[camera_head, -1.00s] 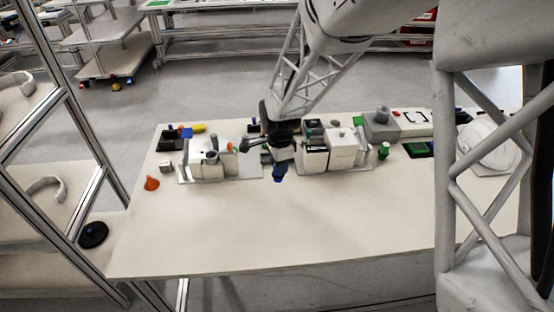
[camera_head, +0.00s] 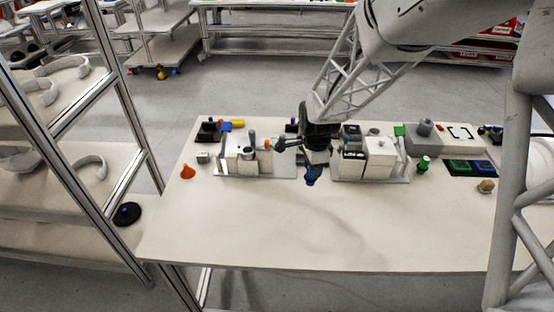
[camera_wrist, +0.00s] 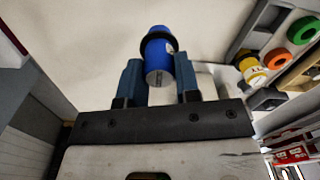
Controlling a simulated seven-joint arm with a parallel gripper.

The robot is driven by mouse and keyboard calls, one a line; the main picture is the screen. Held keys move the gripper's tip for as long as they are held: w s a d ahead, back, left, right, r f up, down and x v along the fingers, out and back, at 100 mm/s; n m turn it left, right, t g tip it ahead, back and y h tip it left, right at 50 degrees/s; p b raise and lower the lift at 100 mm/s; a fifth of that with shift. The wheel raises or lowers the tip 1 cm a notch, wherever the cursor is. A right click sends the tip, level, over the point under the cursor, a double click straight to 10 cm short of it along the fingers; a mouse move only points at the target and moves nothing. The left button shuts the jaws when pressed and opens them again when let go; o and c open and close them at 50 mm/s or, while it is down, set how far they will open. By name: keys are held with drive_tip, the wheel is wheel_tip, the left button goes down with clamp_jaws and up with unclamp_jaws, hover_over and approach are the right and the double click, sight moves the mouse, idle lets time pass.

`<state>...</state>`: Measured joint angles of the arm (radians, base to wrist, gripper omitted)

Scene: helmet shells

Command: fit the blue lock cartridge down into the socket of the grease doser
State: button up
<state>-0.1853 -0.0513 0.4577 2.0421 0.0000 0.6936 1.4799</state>
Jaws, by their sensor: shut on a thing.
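The blue lock cartridge (camera_head: 312,179) hangs below my gripper (camera_head: 315,163) in the head view, above the middle of the table. Two white machine units stand to either side: a left unit (camera_head: 233,162) with a grey post and a round grey cylinder, and a right unit (camera_head: 379,160) of white blocks. I cannot tell which is the grease doser, and no socket opening is clear. The cartridge is apart from both.
An orange cone (camera_head: 187,172) stands at the table's left. A green bottle (camera_head: 422,165) and green-and-dark trays (camera_head: 470,167) are at the right. A grey block with a knob (camera_head: 425,135) stands behind. The front of the table (camera_head: 300,230) is clear.

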drive_tip(key=s+a+r+n, duration=0.2)
drive_tip(key=a+r, duration=0.1)
drive_tip(key=a, duration=0.4)
drive_tip(key=s+a+r+n, duration=0.2)
drive_tip(key=a+r, duration=0.2)
drive_tip(key=a, duration=0.3)
drive_tip(key=shift+s, duration=0.3)
drive_tip(key=shift+a+r, duration=0.1)
drive_tip(key=w+a, duration=0.3)
drive_tip(key=w, duration=0.4)
drive_tip(key=w+a+f, duration=0.1)
drive_tip(key=w+a, duration=0.2)
drive_tip(key=w, duration=0.4)
drive_tip(key=shift+w+a+f, duration=0.25)
drive_tip(key=shift+w, duration=0.1)
drive_tip(key=shift+f, duration=0.1)
drive_tip(key=shift+f, duration=1.7)
drive_tip(key=shift+f, duration=0.1)
drive_tip(key=o, duration=0.9)
